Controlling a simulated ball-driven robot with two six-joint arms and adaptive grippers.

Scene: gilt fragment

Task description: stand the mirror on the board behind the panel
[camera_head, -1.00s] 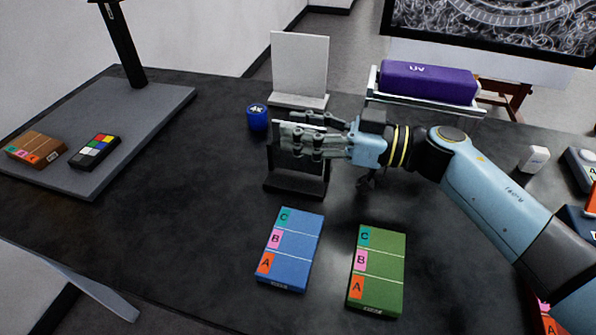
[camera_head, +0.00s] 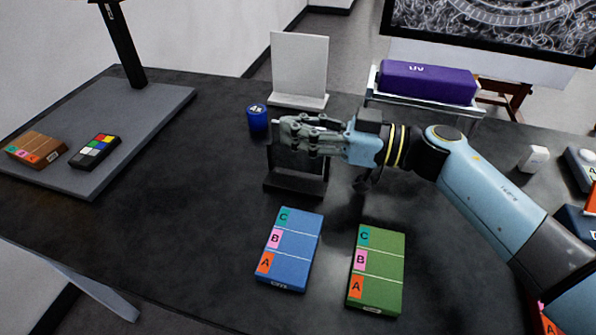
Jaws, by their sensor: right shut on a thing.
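The mirror, by its look a dark upright plate on a black foot (camera_head: 296,183), stands on the dark table near the middle. My right gripper (camera_head: 292,132) comes in from the right and is shut on its upper part. The fingers hide the top edge. The white panel (camera_head: 300,65) stands upright on a pale foot farther back, behind the gripper. The grey board (camera_head: 150,110) lies at the left of the table, with its right part bare. My left gripper is not in view.
The board carries a dark post (camera_head: 122,45), a brown box (camera_head: 37,150) and a colour-patch block (camera_head: 95,151). A blue 4x cylinder (camera_head: 257,118) stands close left of the gripper. Blue (camera_head: 290,250) and green (camera_head: 377,270) boxes lie in front. A purple UV case (camera_head: 428,82) is behind.

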